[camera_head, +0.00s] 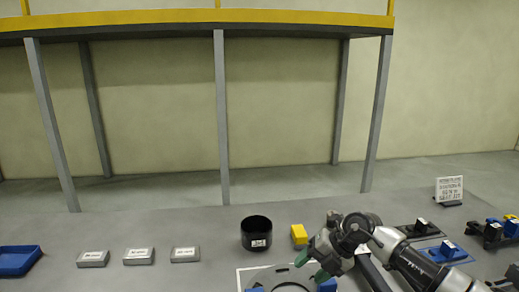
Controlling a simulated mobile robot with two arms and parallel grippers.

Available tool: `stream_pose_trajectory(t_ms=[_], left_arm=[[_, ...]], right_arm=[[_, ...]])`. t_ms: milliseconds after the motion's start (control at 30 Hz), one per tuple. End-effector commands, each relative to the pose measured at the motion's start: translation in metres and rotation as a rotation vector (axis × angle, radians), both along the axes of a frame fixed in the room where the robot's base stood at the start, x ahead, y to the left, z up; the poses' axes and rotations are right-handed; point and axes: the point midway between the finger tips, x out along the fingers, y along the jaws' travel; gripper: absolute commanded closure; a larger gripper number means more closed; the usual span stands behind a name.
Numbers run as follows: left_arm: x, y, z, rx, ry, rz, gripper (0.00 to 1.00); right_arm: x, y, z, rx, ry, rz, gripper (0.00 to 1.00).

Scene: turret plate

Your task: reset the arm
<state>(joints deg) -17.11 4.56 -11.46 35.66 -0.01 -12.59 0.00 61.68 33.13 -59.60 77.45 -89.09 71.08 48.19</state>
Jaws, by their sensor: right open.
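My right arm comes in from the lower right. Its gripper (311,267), with green fingers, is open and points down to the left above the right part of a grey round turret plate (262,273). I see nothing held between the fingers. The plate lies inside a white outline and is cut off by the bottom edge. Blue pieces show at its lower edge, partly hidden by the gripper. My left gripper is not in view.
A black round bin (256,233) and a yellow block (299,234) stand behind the plate. Several grey labelled boxes (139,256) and a blue tray (17,261) are at left. Blue-and-black fixtures (447,250) and a sign (449,190) are at right.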

Motion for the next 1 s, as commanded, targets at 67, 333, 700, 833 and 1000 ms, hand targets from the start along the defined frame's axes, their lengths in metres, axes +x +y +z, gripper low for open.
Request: stream_pose_trajectory(t_ms=[67,333,700,833,1000], left_arm=[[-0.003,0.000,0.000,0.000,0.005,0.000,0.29],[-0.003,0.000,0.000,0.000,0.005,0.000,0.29],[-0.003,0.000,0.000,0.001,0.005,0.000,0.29],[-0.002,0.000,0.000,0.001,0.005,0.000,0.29],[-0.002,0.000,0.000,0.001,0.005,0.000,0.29]], right_arm=[[-0.019,0.046,-0.004,0.212,-0.029,0.026,0.43],[-0.064,0.122,0.056,1.086,-0.116,-0.325,0.43],[-0.108,-0.012,-0.014,1.358,0.124,-1.623,0.43],[-0.164,-0.050,-0.070,1.143,0.303,-2.013,0.43],[-0.228,-0.069,-0.109,0.873,0.484,-2.265,0.43]])
